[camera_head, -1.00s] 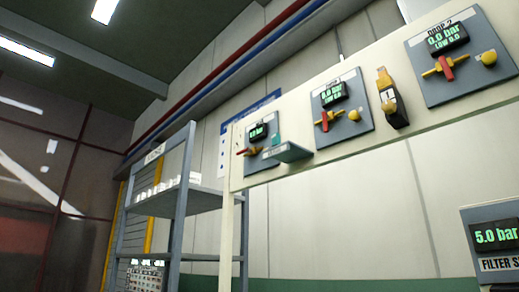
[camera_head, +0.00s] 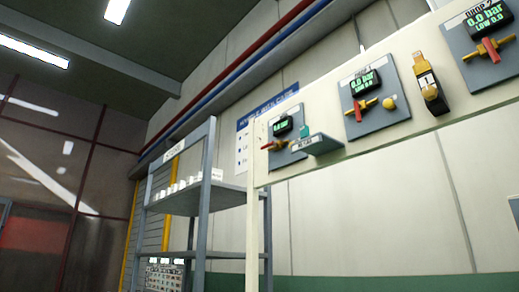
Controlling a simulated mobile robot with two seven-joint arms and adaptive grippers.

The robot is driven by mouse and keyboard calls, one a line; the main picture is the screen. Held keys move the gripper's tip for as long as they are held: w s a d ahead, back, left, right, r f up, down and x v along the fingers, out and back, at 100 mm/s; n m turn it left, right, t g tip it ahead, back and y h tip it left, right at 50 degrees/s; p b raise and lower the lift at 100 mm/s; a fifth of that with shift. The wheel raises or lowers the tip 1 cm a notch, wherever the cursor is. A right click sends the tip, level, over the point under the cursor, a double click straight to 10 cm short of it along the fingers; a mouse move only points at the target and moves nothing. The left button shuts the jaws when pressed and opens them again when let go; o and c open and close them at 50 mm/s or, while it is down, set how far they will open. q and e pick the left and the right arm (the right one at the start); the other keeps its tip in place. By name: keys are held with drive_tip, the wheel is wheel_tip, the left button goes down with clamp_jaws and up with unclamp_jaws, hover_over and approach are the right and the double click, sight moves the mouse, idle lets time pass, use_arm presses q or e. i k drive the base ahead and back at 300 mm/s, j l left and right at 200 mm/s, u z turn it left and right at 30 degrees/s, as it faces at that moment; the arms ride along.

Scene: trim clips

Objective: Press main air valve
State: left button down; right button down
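A cream board carries several grey panels with small green displays and red-and-yellow valve handles. The left panel (camera_head: 285,155) reads about 0.0 bar, with its handle at the left. The middle panel (camera_head: 376,112) reads 0.0 bar, with a red lever pointing down across a yellow bar. The upper right panel (camera_head: 508,52), marked DROP 2, also reads 0.0 bar and is cut by the frame edge. I cannot tell any of these to be the main air valve. Neither gripper is in view.
A yellow-and-black tagged device (camera_head: 430,85) hangs between two panels. A grey shelf rack (camera_head: 205,197) holding small white items stands at left.

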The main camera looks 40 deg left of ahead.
sight(271, 144)
drive_tip(key=j+z, duration=0.1)
drive_tip(key=j, duration=0.3)
drive_tip(key=j+z, duration=0.1)
drive_tip(key=j, duration=0.35)
drive_tip(key=k+j+z, duration=0.15)
drive_tip(key=j, duration=0.25)
drive_tip(key=j+z, duration=0.1)
drive_tip(key=j, duration=0.3)
drive_tip(key=k+j+z, duration=0.1)
drive_tip(key=j, duration=0.3)
drive_tip(key=k+j+z, duration=0.1)
drive_tip(key=j, duration=0.3)
drive_tip(key=k+j+z, duration=0.1)
drive_tip(key=j, duration=0.3)
drive_tip(key=k+j+z, duration=0.1)
drive_tip(key=j, duration=0.25)
drive_tip(key=k, duration=0.05)
